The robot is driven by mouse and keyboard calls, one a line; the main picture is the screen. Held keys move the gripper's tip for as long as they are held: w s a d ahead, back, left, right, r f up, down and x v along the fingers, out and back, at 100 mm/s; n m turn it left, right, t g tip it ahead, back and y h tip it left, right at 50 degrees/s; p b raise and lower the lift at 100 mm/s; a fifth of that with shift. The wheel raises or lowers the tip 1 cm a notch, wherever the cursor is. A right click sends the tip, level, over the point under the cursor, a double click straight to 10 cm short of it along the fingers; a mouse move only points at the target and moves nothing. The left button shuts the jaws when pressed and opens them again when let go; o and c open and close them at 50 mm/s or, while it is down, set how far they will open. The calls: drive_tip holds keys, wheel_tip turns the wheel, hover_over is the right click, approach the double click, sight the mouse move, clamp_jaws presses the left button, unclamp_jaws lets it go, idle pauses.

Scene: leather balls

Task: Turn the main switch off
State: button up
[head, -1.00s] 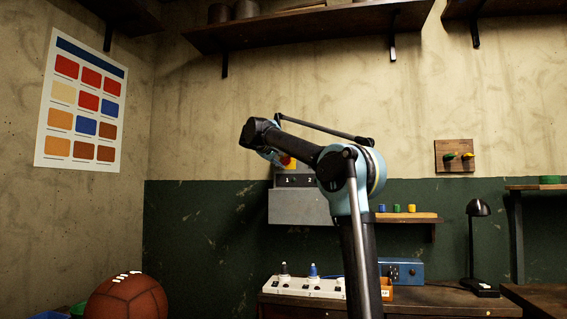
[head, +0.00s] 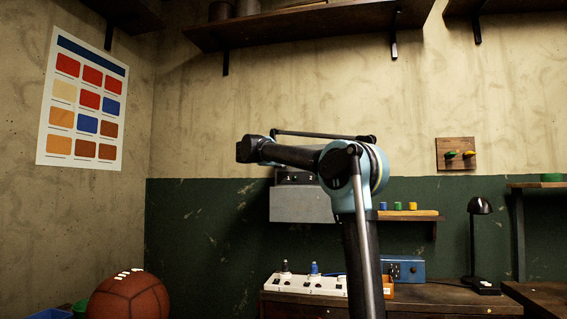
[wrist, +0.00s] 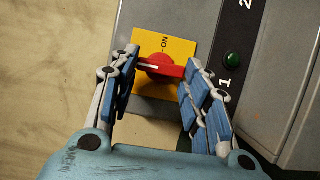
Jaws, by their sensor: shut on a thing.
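The main switch is a red rotary knob (wrist: 163,66) on a yellow plate (wrist: 185,47) with the word ON, fixed to a grey panel (wrist: 145,14). In the wrist view the knob's bar lies crosswise between my fingers, its white mark pointing left, with ON above it. My gripper (wrist: 160,72) is shut on the knob, one fingertip at each end of the bar. In the head view the grey box (head: 300,205) shows below my arm, which hides the switch and my gripper.
A green lamp (wrist: 232,60) sits beside the switch near the number 1. In the head view a shelf (head: 410,215) with small coloured pieces is right of the box. A bench (head: 430,298) with a power strip (head: 306,284) and lamp (head: 481,206) stands below.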

drive_tip(key=shift+f, duration=0.15)
drive_tip(key=o, duration=1.1)
drive_tip(key=shift+a, duration=0.15)
drive_tip(key=v, duration=1.1)
drive_tip(key=shift+s+a, duration=0.25)
drive_tip(key=shift+s, duration=0.1)
